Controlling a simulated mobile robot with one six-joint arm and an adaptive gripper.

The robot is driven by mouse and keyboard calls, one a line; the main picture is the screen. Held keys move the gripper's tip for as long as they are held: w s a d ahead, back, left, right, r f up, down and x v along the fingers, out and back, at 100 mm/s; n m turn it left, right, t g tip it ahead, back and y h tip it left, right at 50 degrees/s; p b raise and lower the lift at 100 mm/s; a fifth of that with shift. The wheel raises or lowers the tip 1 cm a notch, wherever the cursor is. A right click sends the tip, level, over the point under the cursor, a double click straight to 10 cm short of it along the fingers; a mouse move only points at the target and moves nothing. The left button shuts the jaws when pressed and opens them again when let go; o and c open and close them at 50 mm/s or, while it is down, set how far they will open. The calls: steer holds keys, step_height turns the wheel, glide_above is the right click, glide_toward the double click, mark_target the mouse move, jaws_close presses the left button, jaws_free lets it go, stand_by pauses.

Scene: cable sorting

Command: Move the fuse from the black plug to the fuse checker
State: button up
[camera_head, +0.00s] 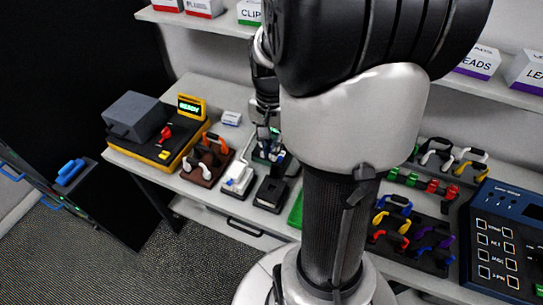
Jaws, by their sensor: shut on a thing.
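My gripper (267,135) points down over the back middle of the bench, left of my arm. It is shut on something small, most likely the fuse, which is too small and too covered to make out. The black plug (270,193) lies at the bench's front edge, below and slightly right of the gripper and apart from it. A dark unit with green parts (262,157) is right under the fingers. It may be the fuse checker, but I cannot tell. I cannot tell whether the fingers touch it.
A white plug (237,180) lies left of the black one. A brown rack of cables (205,162) and a yellow-black machine (165,150) with a lit display stand further left. Cable racks (410,235) and a dark blue panel (505,240) fill the right. A shelf (215,22) with boxes overhangs.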

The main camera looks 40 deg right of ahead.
step_height(320, 180, up, 3)
steer(key=shift+r+p, duration=0.15)
steer(key=shift+p, duration=0.25)
steer(key=shift+r+p, duration=1.35)
steer(key=shift+r, duration=0.1)
steer(key=shift+f, duration=0.1)
